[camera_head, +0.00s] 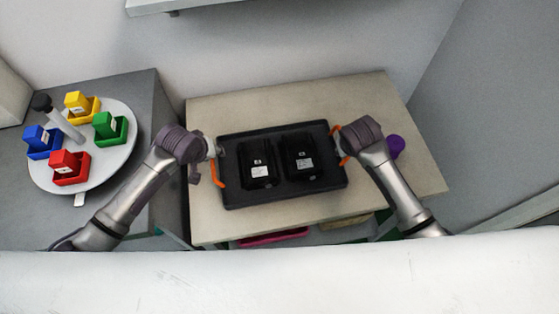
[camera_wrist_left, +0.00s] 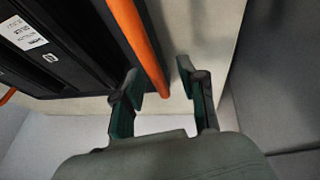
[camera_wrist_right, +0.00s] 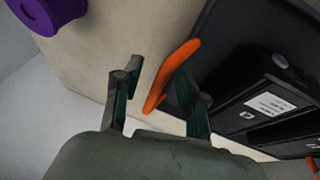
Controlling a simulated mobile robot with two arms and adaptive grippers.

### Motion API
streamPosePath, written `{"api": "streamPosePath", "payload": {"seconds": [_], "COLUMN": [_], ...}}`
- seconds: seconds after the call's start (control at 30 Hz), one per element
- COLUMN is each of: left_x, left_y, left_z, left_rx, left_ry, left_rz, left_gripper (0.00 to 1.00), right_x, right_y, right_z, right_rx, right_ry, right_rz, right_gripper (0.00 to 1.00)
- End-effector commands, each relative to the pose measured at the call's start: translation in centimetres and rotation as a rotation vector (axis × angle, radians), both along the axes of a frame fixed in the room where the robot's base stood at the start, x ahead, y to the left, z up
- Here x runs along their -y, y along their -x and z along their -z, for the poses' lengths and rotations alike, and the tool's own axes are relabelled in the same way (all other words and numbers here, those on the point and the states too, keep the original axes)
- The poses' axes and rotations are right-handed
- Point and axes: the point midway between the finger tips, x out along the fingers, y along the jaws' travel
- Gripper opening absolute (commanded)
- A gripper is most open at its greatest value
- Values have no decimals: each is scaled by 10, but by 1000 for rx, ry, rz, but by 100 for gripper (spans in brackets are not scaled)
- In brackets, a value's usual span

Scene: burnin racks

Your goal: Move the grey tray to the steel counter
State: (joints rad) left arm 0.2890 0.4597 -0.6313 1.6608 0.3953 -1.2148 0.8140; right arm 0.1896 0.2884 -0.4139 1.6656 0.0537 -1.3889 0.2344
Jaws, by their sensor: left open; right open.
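The dark grey tray (camera_head: 285,199) lies flat on the beige table, with an orange handle at each end and two black units (camera_head: 258,170) (camera_head: 299,160) inside. My left gripper (camera_head: 212,150) is at the tray's left end. In the left wrist view its open fingers (camera_wrist_left: 160,70) stand either side of the left handle (camera_wrist_left: 142,45). My right gripper (camera_head: 338,137) is at the tray's right end. In the right wrist view its open fingers (camera_wrist_right: 160,68) stand either side of the right handle (camera_wrist_right: 172,72). Whether any finger touches a handle is unclear.
A grey counter (camera_head: 150,150) on the left carries a round white turntable (camera_head: 105,165) with yellow, green, red and blue bins. A purple object (camera_head: 396,145) lies right of my right gripper. Walls stand behind and right. Pink and yellowish items show below the table's front edge.

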Motion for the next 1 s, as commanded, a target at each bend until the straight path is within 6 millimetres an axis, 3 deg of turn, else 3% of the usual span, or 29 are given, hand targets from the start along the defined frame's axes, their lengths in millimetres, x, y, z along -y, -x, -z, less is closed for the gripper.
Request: {"api": "streamPosePath", "payload": {"seconds": [0.33,0.57,1.0], "left_x": [0,0,1], "left_y": [-1,-1,-2], "left_z": [2,2,0], "left_rx": [0,0,4], "left_ry": [0,0,1], "left_rz": [0,0,0], "left_gripper": [40,1,0], "right_x": [0,0,0], "right_y": [-1,-1,-2], "right_z": [2,2,0], "right_rx": [1,1,5], "right_ry": [0,-1,-1], "right_rz": [0,-1,-1], "right_gripper": [40,1,0]}}
